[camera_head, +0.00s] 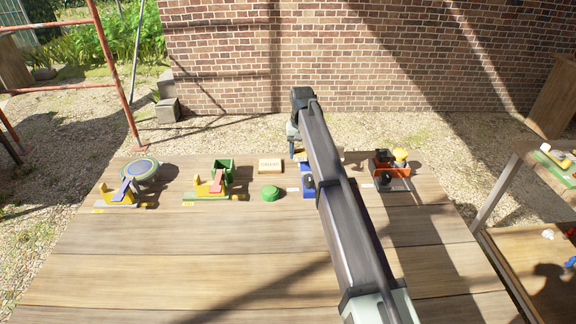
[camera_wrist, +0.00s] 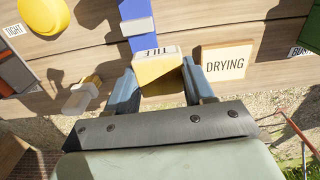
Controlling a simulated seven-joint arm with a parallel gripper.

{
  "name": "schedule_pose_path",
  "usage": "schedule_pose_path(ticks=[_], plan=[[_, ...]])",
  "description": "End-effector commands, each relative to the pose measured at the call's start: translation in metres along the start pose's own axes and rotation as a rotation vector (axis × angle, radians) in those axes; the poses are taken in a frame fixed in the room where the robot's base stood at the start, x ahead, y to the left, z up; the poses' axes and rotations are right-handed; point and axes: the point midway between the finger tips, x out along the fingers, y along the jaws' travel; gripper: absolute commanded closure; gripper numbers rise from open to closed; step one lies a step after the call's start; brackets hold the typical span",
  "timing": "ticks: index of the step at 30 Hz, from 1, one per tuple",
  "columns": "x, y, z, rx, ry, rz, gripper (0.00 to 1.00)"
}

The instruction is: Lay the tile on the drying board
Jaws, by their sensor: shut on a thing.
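The tile, a yellow block with a white end marked TILE, shows in the wrist view (camera_wrist: 157,72) between the two blue-grey fingers of my gripper (camera_wrist: 160,88). The fingers are shut on it. The drying board, a pale wooden square with a brown rim marked DRYING (camera_wrist: 228,61), lies just right of my gripper in the wrist view. In the head view the drying board (camera_head: 270,166) lies on the table, left of my gripper (camera_head: 297,153), which is largely hidden by my arm. The tile is apart from the board. I cannot tell its exact height above the table.
A blue box (camera_head: 308,188) stands close by the gripper, with a green dome (camera_head: 270,193) to its left. A green container (camera_head: 222,172) and a round disc-topped object (camera_head: 139,170) stand further left. A yellow helmet (camera_head: 400,155) is right. The table's front (camera_head: 190,270) is clear.

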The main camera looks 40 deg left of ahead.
Motion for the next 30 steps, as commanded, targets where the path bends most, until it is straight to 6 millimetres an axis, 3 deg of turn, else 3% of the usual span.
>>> schedule_pose_path(ticks=[6, 10, 15, 20, 30], plan=[[-0.017, -0.072, -0.019, -0.072, 0.013, -0.002, 0.82], [-0.027, -0.104, -0.038, -0.089, 0.015, -0.002, 0.82], [-0.034, -0.110, -0.058, -0.037, 0.005, -0.001, 0.82], [-0.030, -0.110, -0.055, 0.017, -0.002, 0.000, 0.82], [0.016, -0.109, -0.054, 0.025, -0.003, 0.000, 0.82]])
